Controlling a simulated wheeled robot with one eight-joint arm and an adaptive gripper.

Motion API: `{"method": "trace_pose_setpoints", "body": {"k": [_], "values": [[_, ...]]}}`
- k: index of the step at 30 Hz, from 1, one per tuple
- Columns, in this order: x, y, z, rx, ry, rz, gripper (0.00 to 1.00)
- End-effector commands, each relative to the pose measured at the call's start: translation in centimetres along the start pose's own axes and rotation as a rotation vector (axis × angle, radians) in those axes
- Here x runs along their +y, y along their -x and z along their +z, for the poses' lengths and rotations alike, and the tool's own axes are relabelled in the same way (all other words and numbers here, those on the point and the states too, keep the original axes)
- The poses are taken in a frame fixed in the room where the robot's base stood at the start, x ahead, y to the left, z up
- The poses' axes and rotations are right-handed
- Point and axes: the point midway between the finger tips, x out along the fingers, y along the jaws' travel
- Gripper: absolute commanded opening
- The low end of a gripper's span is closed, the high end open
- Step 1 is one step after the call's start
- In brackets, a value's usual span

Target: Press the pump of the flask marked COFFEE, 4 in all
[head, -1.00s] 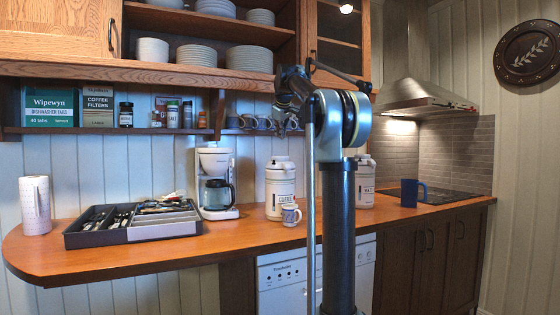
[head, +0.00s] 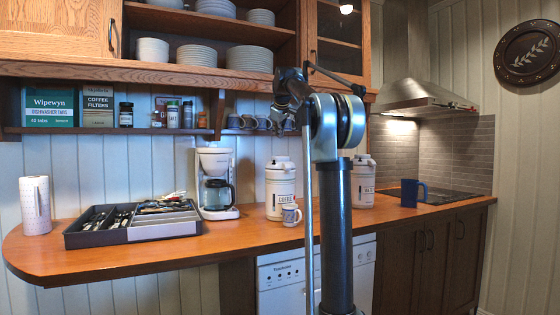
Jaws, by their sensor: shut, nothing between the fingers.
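A coffee maker (head: 216,184) stands left of the flask. A utensil tray (head: 92,238) and a paper roll (head: 35,205) are farther left. A blue mug (head: 412,193) stands at right.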

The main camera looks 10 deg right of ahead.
Motion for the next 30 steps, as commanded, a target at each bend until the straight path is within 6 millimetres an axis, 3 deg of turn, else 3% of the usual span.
{"method": "trace_pose_setpoints", "body": {"k": [15, 30], "values": [[-2.9, -4.1, 2.9, 0.000, 0.000, 0.000, 0.00], [-3.5, -4.8, 3.5, 0.000, 0.000, 0.000, 0.00]]}}
